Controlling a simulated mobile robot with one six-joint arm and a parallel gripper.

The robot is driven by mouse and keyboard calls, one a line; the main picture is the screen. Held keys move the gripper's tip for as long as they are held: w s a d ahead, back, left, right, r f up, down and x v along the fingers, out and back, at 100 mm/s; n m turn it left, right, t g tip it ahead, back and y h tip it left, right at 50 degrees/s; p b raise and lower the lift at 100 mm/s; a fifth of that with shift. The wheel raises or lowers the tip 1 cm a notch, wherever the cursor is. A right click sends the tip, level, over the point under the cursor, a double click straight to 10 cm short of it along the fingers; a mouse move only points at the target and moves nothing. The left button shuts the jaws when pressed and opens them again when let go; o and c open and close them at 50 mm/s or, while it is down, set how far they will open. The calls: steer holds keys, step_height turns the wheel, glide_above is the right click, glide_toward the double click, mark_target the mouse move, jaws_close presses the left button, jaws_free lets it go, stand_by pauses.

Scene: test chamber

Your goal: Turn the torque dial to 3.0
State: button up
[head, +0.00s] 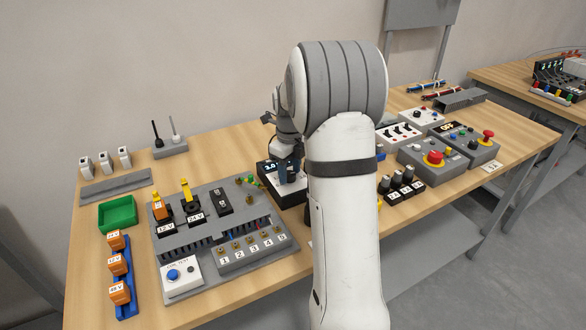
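A dark box with a light top face (272,181) stands near the middle of the bench, partly behind my arm. A small dark display (270,166) with light digits shows on it; the digits are too small to read surely. My gripper (289,178) is over this box, pointing down, and looks dark blue and black. The torque dial is not clearly visible; the gripper seems to cover that spot. I cannot tell whether the fingers touch or grip anything.
Left of the box is a grey panel (182,240) with yellow-handled parts and numbered sockets. A green tray (118,214) and orange blocks on a blue rail (124,306) are further left. Right of my arm are black knobs (396,180) and control boxes with red buttons (434,157).

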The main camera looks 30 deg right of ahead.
mark_target(290, 173)
steer(key=shift+o, duration=0.7)
step_height(290, 173, up, 8)
steer(key=shift+f, duration=0.1)
stand_by(0.3)
